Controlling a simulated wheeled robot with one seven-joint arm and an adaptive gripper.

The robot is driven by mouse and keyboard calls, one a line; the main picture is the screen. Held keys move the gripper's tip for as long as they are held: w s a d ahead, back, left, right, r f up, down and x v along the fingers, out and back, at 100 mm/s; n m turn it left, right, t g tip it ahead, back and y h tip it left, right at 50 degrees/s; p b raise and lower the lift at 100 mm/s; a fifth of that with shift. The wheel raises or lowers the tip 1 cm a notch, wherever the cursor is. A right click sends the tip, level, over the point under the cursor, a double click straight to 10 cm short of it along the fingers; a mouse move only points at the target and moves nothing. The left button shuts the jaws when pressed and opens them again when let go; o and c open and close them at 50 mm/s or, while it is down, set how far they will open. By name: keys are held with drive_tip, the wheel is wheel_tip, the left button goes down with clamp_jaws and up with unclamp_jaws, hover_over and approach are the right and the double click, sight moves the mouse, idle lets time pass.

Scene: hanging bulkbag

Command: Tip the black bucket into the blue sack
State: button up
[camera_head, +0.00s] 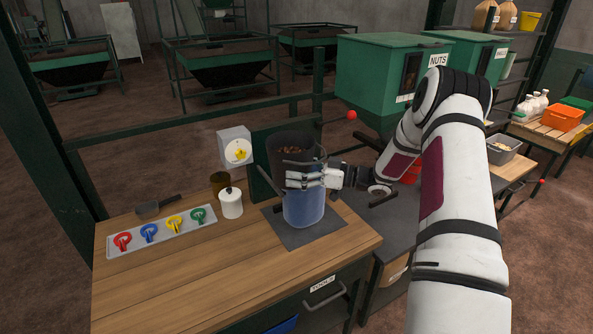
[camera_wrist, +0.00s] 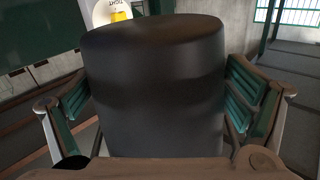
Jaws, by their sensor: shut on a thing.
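The black bucket (camera_head: 292,142) is above the wooden bench in the head view, its open mouth upward, with brown pieces inside. My gripper (camera_head: 312,178) is shut on its side, and the bucket looks roughly upright. In the wrist view the bucket's dark wall (camera_wrist: 155,90) fills the space between my two fingers. The blue sack (camera_head: 303,210) stands on a dark mat (camera_head: 328,226) directly below the bucket in the picture. The bucket and my gripper hide the sack's top and opening, so I cannot tell whether they touch.
A white lidded jar (camera_head: 231,204) and a brown container (camera_head: 218,182) stand left of the sack. A tray (camera_head: 165,232) of coloured rings and a dark scoop (camera_head: 157,207) lie further left. A dial box (camera_head: 235,147) stands behind. The bench front is clear.

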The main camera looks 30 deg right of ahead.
sight(311, 157)
drive_tip(key=shift+w+d+r+m+b, duration=0.2)
drive_tip(key=shift+r+m, duration=0.35)
drive_tip(key=shift+m, duration=0.25)
drive_tip(key=shift+w+d+r+m+b, duration=0.1)
drive_tip(key=shift+r+m+b, duration=0.1)
drive_tip(key=shift+r+m, duration=0.5)
idle(0.4)
drive_tip(key=shift+s+a+r+m, duration=0.1)
drive_tip(key=shift+r+m, duration=0.15)
drive_tip(key=shift+m, duration=0.55)
drive_tip(key=shift+a+r+m, duration=0.1)
drive_tip(key=shift+r+m, duration=0.15)
drive_tip(key=shift+m, duration=0.55)
drive_tip(key=shift+s+a+r+m+b, duration=0.1)
drive_tip(key=shift+r+m+b, duration=0.1)
drive_tip(key=shift+m, duration=0.5)
drive_tip(key=shift+s+a+r+m+b, duration=0.1)
drive_tip(key=shift+r+m+b, duration=0.1)
drive_tip(key=shift+m, duration=0.5)
drive_tip(key=shift+s+d+r+m+b, duration=0.1)
drive_tip(key=shift+s+d+m+b, duration=0.2)
drive_tip(key=shift+m, duration=0.45)
drive_tip(key=shift+s+d+m+b, duration=0.1)
drive_tip(key=shift+s+d+m, duration=0.15)
drive_tip(key=shift+d+m, duration=0.35)
drive_tip(key=shift+w+a+m, duration=0.35)
drive_tip(key=shift+w+m, duration=0.1)
drive_tip(key=shift+m, duration=0.4)
drive_tip(key=shift+s+p, duration=0.1)
drive_tip(key=shift+p, duration=0.2)
